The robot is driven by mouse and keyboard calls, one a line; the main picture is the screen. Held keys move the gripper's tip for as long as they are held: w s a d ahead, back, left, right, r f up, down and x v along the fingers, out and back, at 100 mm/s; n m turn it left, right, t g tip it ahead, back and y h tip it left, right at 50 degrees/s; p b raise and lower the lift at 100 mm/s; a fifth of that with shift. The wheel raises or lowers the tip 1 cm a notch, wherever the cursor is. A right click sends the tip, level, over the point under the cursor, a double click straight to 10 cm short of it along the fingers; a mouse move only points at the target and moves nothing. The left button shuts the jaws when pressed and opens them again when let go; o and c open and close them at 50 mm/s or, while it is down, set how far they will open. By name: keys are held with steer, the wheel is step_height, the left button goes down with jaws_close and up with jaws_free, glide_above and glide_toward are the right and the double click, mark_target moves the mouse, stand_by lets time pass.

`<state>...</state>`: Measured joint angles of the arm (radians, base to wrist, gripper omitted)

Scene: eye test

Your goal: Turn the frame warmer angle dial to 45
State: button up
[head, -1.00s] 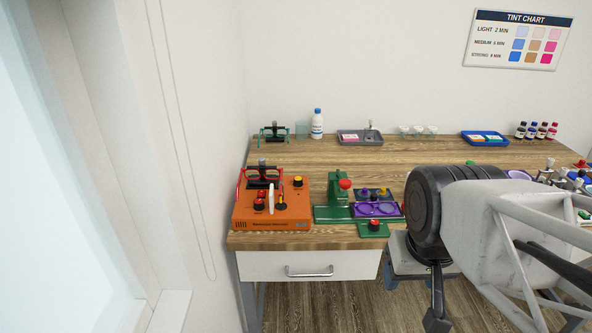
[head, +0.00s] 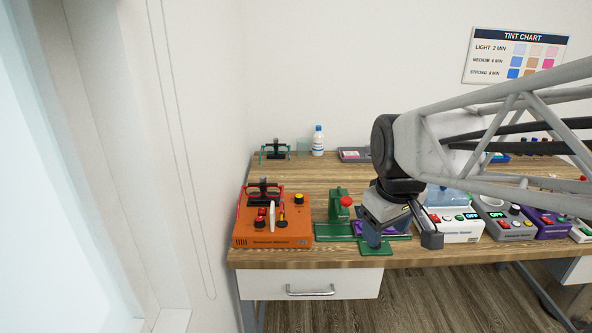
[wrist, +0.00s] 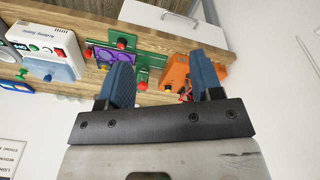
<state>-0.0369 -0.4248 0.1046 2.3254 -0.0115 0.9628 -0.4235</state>
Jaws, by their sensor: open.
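The orange box (head: 272,234) at the left end of the table looks like the frame warmer. It has a yellow-topped black knob (head: 299,199), a red-and-black knob (head: 260,221), a white upright lever (head: 272,214) and red-rimmed glasses on a black holder (head: 263,187). I cannot tell which knob is the angle dial, and no setting is readable. My gripper (head: 402,238) is open and empty, right of the box. In the wrist view, my gripper (wrist: 160,76) has blue fingers apart; the orange box (wrist: 178,76) shows partly behind the right finger.
A green stand with a red knob (head: 346,201) and a purple tray stand between the box and my gripper. White (head: 455,228) and purple (head: 540,222) devices line the right. A bottle (head: 318,141) and green glasses stand behind. A wall borders the table's left.

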steer(key=w+a+n, duration=0.2)
steer(key=w+n, duration=0.2)
steer(key=w, duration=0.7)
steer(key=n+g, duration=0.2)
steer(key=n, duration=1.3)
glide_above(299, 196)
steer(key=f, duration=1.2)
steer(key=shift+s+d+f, duration=0.2)
steer(key=shift+f, duration=0.1)
steer(key=shift+w+a+f, duration=0.25)
steer(key=shift+w+f, duration=0.1)
steer(key=shift+w, duration=0.1)
steer(key=shift+s+d+f, duration=0.1)
steer(key=shift+s+f, duration=0.05)
steer(key=shift+f, duration=3.75)
steer(key=shift+c, duration=0.2)
